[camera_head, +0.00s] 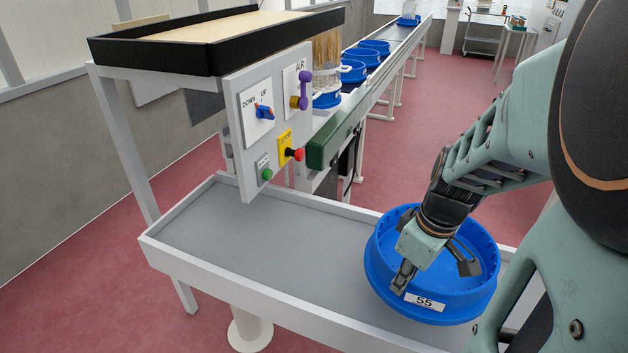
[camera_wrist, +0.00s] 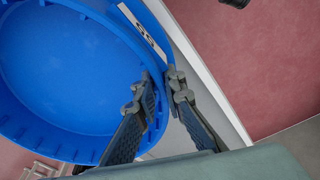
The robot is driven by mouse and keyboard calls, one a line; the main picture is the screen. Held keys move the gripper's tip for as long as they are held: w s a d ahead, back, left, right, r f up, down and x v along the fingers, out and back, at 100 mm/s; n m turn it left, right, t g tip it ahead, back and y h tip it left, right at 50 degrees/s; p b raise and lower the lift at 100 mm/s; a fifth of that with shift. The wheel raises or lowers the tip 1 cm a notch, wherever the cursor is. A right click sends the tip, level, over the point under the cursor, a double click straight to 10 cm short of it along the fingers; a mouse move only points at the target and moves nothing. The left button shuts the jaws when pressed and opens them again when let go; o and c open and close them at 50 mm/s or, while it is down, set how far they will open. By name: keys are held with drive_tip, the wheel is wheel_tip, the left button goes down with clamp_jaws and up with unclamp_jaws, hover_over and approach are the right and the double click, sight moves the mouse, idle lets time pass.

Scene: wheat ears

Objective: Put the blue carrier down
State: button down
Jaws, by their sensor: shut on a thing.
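The blue carrier (camera_head: 386,289) is a round, open tub with a white label reading 55. In the head view it is at the right end of a grey tray table (camera_head: 270,240), over its surface. I cannot tell whether its base touches the tray. My gripper (camera_head: 432,272) comes down over the carrier from the upper right. In the wrist view my gripper (camera_wrist: 158,88) is shut on the carrier's rim beside the label, one finger inside and one outside. The carrier (camera_wrist: 65,85) looks empty. The gripper hides part of its inside in the head view.
The left and middle of the tray are bare, with a raised white rim. A control panel (camera_head: 243,140) with knobs and buttons stands behind it. A green-sided conveyor (camera_head: 345,125) with several blue carriers runs back. A black-edged table (camera_head: 150,55) is at upper left.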

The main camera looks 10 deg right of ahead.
drive_tip(key=shift+w+a+f+b, duration=0.1)
drive_tip(key=shift+w+a+f, duration=1.2)
drive_tip(key=shift+w+f, duration=0.65)
drive_tip(key=shift+w+a+f+b, duration=0.1)
drive_tip(key=shift+w+a+f, duration=1.4)
drive_tip(key=shift+f, duration=0.7)
drive_tip(key=shift+w+a+f+b, duration=0.1)
drive_tip(key=shift+w+a+f, duration=1.05)
drive_tip(key=shift+w+f, duration=0.85)
drive_tip(key=shift+f, duration=0.1)
drive_tip(key=shift+f, duration=0.15)
drive_tip(key=c, duration=2)
unclamp_jaws()
drive_tip(key=shift+s, duration=0.15)
